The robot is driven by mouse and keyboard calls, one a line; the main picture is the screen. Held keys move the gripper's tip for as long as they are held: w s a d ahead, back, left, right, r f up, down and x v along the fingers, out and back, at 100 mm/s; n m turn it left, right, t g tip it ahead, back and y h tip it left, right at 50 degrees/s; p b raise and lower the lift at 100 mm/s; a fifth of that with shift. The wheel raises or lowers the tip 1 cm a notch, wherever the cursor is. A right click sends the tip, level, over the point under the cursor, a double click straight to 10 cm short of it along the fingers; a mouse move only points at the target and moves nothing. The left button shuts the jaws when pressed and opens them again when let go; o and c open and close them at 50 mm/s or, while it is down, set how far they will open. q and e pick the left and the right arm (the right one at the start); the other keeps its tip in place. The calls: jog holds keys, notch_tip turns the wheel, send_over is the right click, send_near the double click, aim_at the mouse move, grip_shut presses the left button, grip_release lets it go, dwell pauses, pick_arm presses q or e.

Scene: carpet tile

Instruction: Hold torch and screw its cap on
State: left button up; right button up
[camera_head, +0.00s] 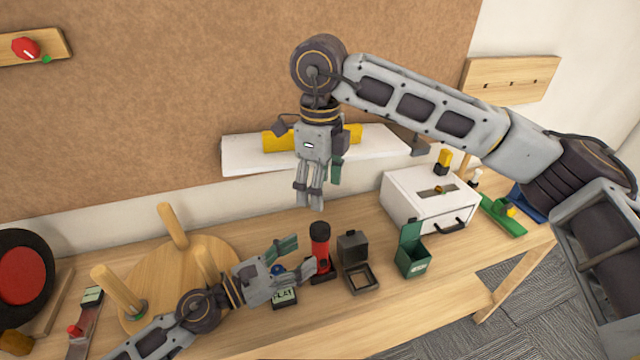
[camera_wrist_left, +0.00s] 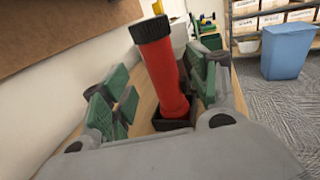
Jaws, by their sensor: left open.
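The red torch (camera_head: 320,246) stands upright in a dark square holder (camera_head: 322,273) on the wooden table, with a black cap-like piece (camera_head: 319,229) at its top. In the left wrist view the torch (camera_wrist_left: 165,75) stands between the green finger pads, with its black top (camera_wrist_left: 150,29) above them and the holder (camera_wrist_left: 174,120) at its foot. My left gripper (camera_head: 305,258) is open around the torch from the left, with gaps visible beside it. My right gripper (camera_head: 309,203) points down above the torch, apart from it; its finger gap is unclear.
A grey open box (camera_head: 355,277) and a green lidded bin (camera_head: 412,262) stand just right of the torch. A white drawer box (camera_head: 405,205) is farther right. A pegged wooden disc (camera_head: 160,270) lies left, and a white shelf (camera_head: 245,154) is behind my right gripper.

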pick_arm(q)
jog(key=shift+v, duration=2.85)
notch_tip(320, 180, up, 9)
jog(key=p, duration=0.9)
jog(key=shift+r+p, duration=0.55)
jog(key=shift+r, duration=0.05)
